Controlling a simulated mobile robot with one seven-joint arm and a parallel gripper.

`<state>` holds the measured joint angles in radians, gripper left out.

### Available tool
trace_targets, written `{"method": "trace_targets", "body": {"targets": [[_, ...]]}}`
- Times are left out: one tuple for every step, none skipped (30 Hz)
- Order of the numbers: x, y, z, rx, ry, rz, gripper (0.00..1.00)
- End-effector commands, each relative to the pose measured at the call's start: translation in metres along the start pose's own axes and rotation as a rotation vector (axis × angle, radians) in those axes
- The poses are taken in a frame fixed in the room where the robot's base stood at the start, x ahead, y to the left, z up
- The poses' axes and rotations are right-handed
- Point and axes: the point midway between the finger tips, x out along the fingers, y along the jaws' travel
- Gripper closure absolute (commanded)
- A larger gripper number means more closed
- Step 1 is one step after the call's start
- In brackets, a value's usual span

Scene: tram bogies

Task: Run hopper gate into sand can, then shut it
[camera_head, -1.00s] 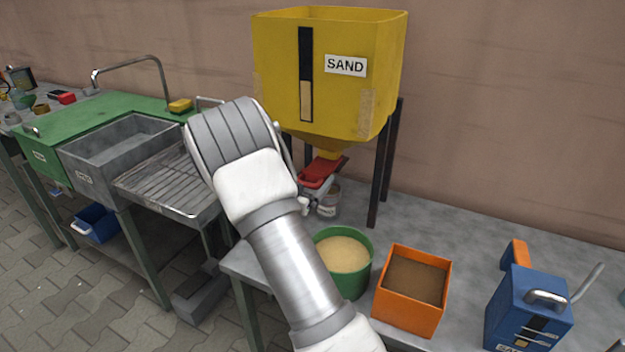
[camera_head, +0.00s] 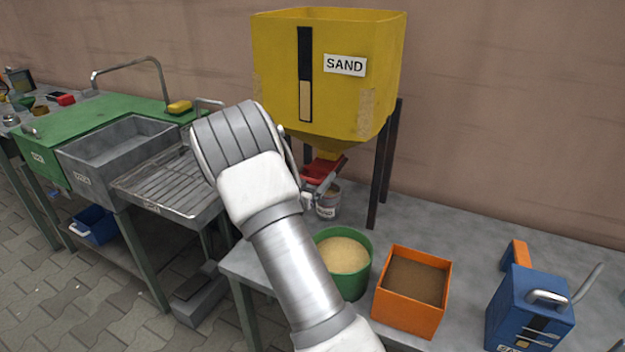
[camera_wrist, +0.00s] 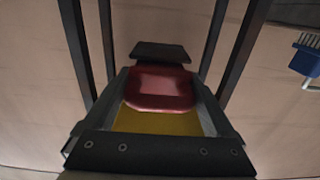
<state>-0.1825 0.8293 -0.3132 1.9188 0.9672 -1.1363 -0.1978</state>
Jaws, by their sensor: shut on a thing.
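The yellow sand hopper (camera_head: 327,75) stands on dark legs, labelled SAND, with a dark level strip on its front.
A green tub of pale sand (camera_head: 368,255) and an orange box of brown material (camera_head: 414,322) stand on the bench in front. A blue box (camera_head: 520,310) is at the right. A grey sink (camera_head: 85,165) and a drainboard (camera_head: 165,190) lie left.

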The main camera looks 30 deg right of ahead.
Motion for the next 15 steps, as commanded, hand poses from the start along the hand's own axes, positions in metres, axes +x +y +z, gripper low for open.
{"method": "trace_targets", "body": {"targets": [[0.0028, 0.0035, -0.0014, -0.001, 0.003, 0.006, 1.0], [0.0029, 0.0036, -0.0015, -0.001, 0.003, 0.007, 1.0], [0.003, 0.0036, -0.0015, -0.001, 0.003, 0.007, 1.0], [0.0031, 0.0037, -0.0016, -0.001, 0.003, 0.007, 0.09], [0.0031, 0.0037, -0.0016, -0.001, 0.003, 0.007, 0.03], [0.0029, 0.0035, -0.0015, -0.001, 0.003, 0.006, 0.0], [0.0028, 0.0033, -0.0014, -0.001, 0.003, 0.006, 0.0], [0.0026, 0.0031, -0.0014, -0.001, 0.003, 0.006, 0.0], [0.0024, 0.0029, -0.0013, -0.001, 0.003, 0.005, 0.0], [0.0022, 0.0027, -0.0013, -0.001, 0.002, 0.005, 0.0], [0.0021, 0.0025, -0.0012, -0.001, 0.002, 0.004, 0.0], [0.0015, 0.0022, -0.0012, -0.001, 0.002, 0.004, 0.0], [0.0005, 0.0019, -0.0013, -0.001, 0.002, 0.003, 0.0], [-0.001, 0.0017, -0.0013, -0.001, 0.001, 0.003, 0.0], [-0.0039, 0.0013, -0.0014, -0.001, 0.001, 0.002, 0.0]]}}
